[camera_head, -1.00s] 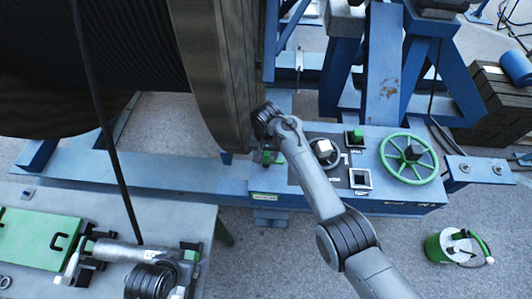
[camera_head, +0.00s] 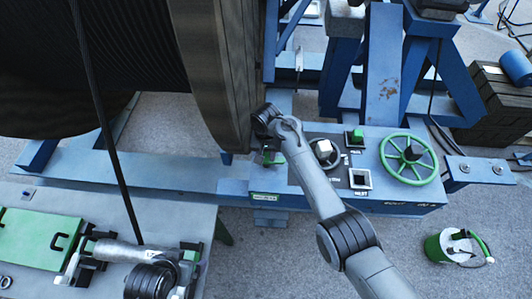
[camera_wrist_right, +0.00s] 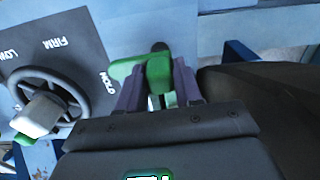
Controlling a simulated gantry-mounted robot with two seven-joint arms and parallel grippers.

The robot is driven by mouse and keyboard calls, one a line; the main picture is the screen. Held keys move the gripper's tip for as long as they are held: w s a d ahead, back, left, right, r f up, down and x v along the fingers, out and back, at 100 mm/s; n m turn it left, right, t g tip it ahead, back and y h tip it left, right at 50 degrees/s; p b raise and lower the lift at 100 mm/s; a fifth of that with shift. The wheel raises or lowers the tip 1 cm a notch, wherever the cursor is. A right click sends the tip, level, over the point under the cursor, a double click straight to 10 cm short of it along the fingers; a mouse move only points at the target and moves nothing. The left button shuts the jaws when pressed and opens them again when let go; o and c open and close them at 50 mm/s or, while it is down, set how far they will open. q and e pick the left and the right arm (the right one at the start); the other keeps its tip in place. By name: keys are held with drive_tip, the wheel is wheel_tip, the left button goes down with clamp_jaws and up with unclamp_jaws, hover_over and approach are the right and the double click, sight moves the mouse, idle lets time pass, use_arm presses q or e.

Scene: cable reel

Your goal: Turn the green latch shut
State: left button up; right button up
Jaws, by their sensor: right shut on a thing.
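The green latch (camera_wrist_right: 155,72) shows in the right wrist view between the fingers of my right gripper (camera_wrist_right: 160,92), which is shut on it. In the head view a small part of the green latch (camera_head: 272,158) shows at the left end of the blue control panel, beside the reel's rim. My right gripper (camera_head: 266,152) is there, mostly hidden by its own wrist. My left gripper (camera_head: 78,264) is over the grey table at the lower left; its fingers are too small to tell open or shut.
The large cable reel (camera_head: 215,70) stands close to the left of my right gripper. A black cable (camera_head: 112,165) hangs near my left arm.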

drive_tip(key=shift+r, duration=0.1)
drive_tip(key=n+p, duration=0.1)
drive_tip(key=n, duration=0.2)
drive_tip(key=n+p, duration=0.1)
drive_tip(key=n, duration=0.3)
drive_tip(key=shift+n, duration=0.4)
drive_tip(key=n, duration=0.9)
drive_tip(key=shift+n+b, duration=0.35)
drive_tip(key=shift+n, duration=0.05)
